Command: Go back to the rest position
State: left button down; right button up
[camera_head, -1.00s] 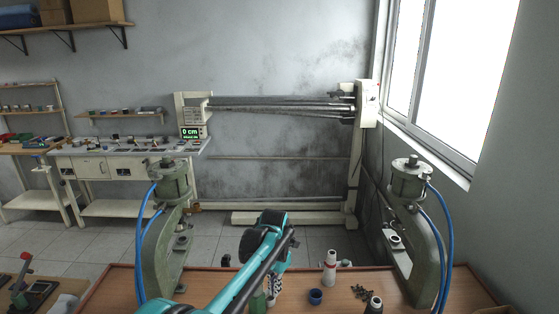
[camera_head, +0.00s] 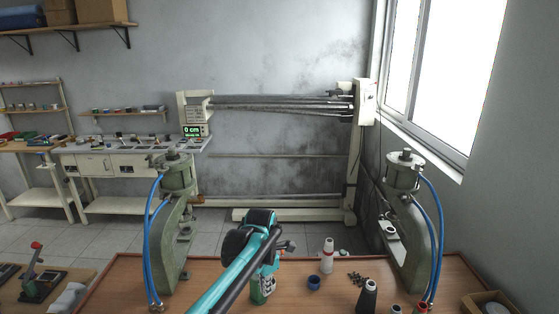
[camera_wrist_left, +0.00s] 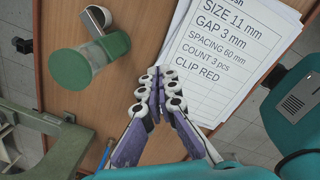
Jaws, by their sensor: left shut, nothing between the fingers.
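In the left wrist view my left gripper (camera_wrist_left: 155,88) has purple fingers with white, dark-centred pads. They are shut together with nothing between them, above the brown table. In the head view my teal left arm (camera_head: 230,272) reaches up from the bottom over the table's middle; its fingers are hard to make out there. My right gripper is not in view.
Green presses with blue hoses stand left (camera_head: 163,245) and right (camera_head: 424,240) on the wooden table (camera_head: 200,290). Printed sheets (camera_wrist_left: 222,62) lie near a green cylinder (camera_wrist_left: 72,76).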

pick_arm(q)
jog(key=s+a+r+m+t+b, duration=0.1)
jog(key=s+a+m+t+b, duration=0.1)
jog(key=s+a+m, duration=0.5)
jog(key=s+a+r+m+t+b, duration=0.15)
jog(key=s+a+m, duration=0.25)
jog(key=s+m, duration=0.55)
jog(key=s+a+f+m+t+b, duration=0.1)
jog(key=s+a+f+m+t, duration=0.1)
jog(key=s+f+m, duration=0.4)
jog(key=s+m+t, duration=0.1)
jog(key=s+m, duration=0.1)
jog(key=shift+s+a+m, duration=0.15)
jog(key=shift+a+m, duration=0.2)
